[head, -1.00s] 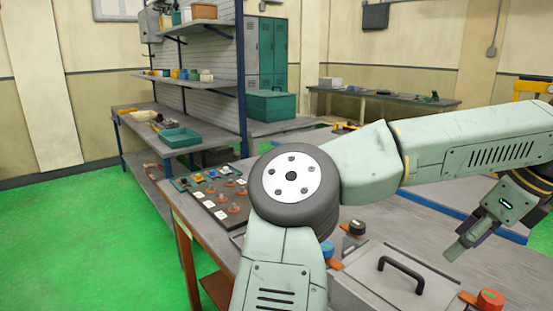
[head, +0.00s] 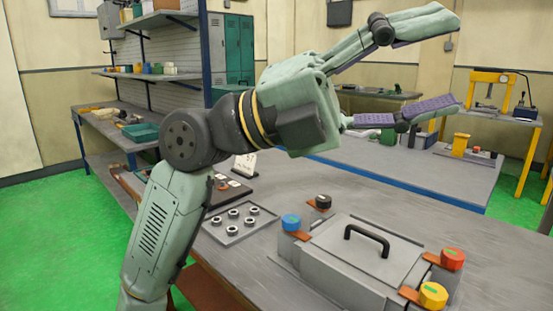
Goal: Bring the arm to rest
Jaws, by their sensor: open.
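My gripper (head: 418,64) is raised above the workbench, with its two fingers spread wide apart and pointing right. It is open and nothing is between the fingers. The upper finger reaches up and right, and the lower finger, with a purple ribbed pad, points right. My arm is folded at the left and rises from the bottom of the view, clear of the bench top.
A grey lidded box (head: 352,262) with a black handle and blue, black, red and yellow knobs stands on the workbench (head: 480,294). A tray of rings (head: 238,222) lies to its left. A yellow press (head: 492,92) stands at the back right. Shelving stands at the left.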

